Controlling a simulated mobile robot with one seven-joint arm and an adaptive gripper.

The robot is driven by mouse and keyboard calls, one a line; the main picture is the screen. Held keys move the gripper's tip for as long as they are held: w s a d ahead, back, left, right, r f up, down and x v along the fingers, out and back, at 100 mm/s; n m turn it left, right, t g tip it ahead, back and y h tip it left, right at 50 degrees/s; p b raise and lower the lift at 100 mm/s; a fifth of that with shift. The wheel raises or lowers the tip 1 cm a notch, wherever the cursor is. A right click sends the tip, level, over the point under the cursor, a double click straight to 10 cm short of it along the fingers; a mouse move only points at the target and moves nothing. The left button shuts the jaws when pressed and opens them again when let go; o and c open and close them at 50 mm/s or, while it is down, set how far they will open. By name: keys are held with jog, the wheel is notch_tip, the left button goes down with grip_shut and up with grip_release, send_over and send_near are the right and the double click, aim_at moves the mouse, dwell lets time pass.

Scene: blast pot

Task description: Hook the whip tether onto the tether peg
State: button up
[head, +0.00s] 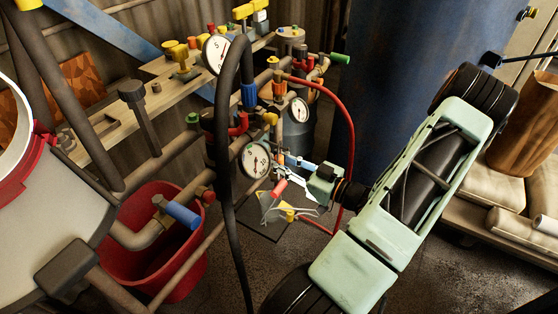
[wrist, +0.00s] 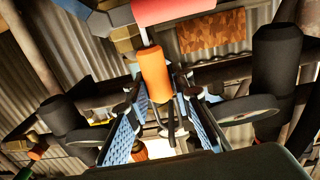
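My gripper (head: 284,184) is in the middle of the head view, reaching in from the right. Its blue-padded fingers (wrist: 158,92) stand either side of an orange grip (wrist: 155,74) in the wrist view. This appears to be part of the whip tether and shows as a red-orange grip (head: 279,188) at the fingertips in the head view. Thin grey wire (head: 284,210) hangs beneath it, and dark strands (wrist: 166,124) show below the grip in the wrist view. A pale metal stem rises above the grip. I cannot pick out the tether peg with certainty.
Gauges (head: 256,159), valves and pipes crowd just left of my gripper. A thick black hose (head: 228,150) arches in front, and a red hose (head: 349,130) curves close to my wrist. A red bucket (head: 165,262) stands at lower left. A large blue tank (head: 398,65) stands behind.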

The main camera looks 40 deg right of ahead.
jog(key=o, duration=0.3)
jog(key=v, duration=1.2)
